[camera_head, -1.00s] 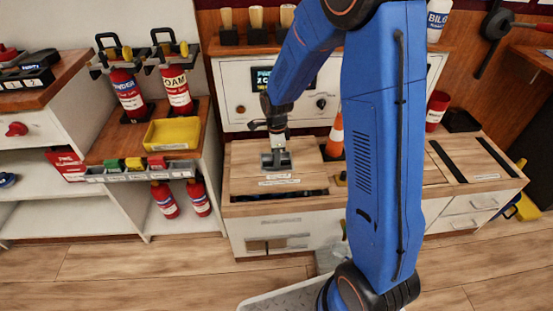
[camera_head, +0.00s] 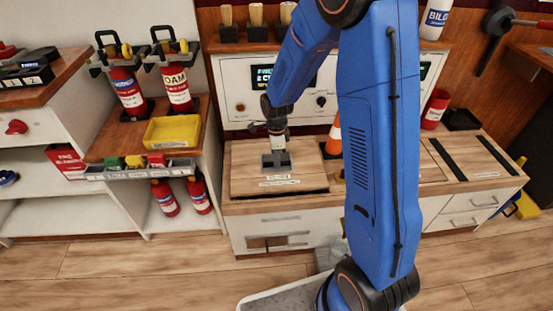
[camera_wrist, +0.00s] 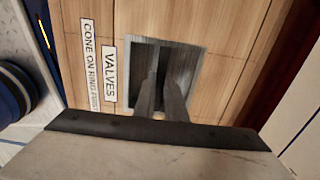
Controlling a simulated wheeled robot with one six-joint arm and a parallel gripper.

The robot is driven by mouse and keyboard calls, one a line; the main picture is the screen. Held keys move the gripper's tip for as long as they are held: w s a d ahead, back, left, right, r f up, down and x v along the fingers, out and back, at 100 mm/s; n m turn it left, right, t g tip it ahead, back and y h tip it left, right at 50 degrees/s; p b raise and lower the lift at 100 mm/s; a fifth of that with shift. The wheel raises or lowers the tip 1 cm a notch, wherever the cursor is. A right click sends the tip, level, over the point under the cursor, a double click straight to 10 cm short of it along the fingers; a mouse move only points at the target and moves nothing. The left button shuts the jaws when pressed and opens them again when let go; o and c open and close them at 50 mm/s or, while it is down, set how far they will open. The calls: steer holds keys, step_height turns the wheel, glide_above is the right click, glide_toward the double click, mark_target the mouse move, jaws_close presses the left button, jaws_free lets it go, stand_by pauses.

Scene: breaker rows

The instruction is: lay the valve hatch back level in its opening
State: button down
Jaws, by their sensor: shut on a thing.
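The valve hatch (camera_head: 245,178) is a light wooden panel in the bench top, below the grey panel with a display. It also shows in the wrist view (camera_wrist: 225,40), with a "VALVES" label and a "CONE ON RING FIRST" label. The hatch lies nearly level, with a thin dark gap along its front edge. My gripper (camera_head: 277,158) reaches down into the grey recessed handle (camera_head: 289,160). In the wrist view my gripper (camera_wrist: 161,88) is shut on the bar in that recess; the fingers hide part of the bar.
An orange and white cone (camera_head: 334,138) stands close behind the hatch's right side, partly hidden by my blue arm. A yellow tray (camera_head: 172,132) and fire extinguishers (camera_head: 128,92) are at left. Slotted bench top (camera_head: 470,160) lies right.

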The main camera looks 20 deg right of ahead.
steer(key=shift+f, duration=1.45)
steer(key=c, duration=1.7)
jaws_free()
step_height(320, 180, up, 17)
steer(key=shift+r, duration=0.2)
steer(key=shift+s, duration=0.1)
steer(key=s+d+r+n+t, duration=0.1)
steer(key=s+d+r+n, duration=0.1)
steer(key=s+r+n, duration=0.5)
steer(key=s+d+r+n+t, duration=0.1)
steer(key=s+d+r+n, duration=0.2)
steer(key=s+r, duration=0.35)
steer(key=s+n+t, duration=0.1)
steer(key=s+n, duration=0.2)
steer(key=s, duration=0.2)
steer(key=s+d+n+t, duration=0.1)
steer(key=s+n, duration=0.2)
steer(key=s, duration=0.3)
steer(key=s+d+n, duration=0.1)
steer(key=s+n, duration=0.3)
steer(key=s, duration=0.2)
steer(key=shift+s+f+t, duration=0.1)
steer(key=shift+s+t, duration=0.1)
steer(key=shift+t, duration=0.2)
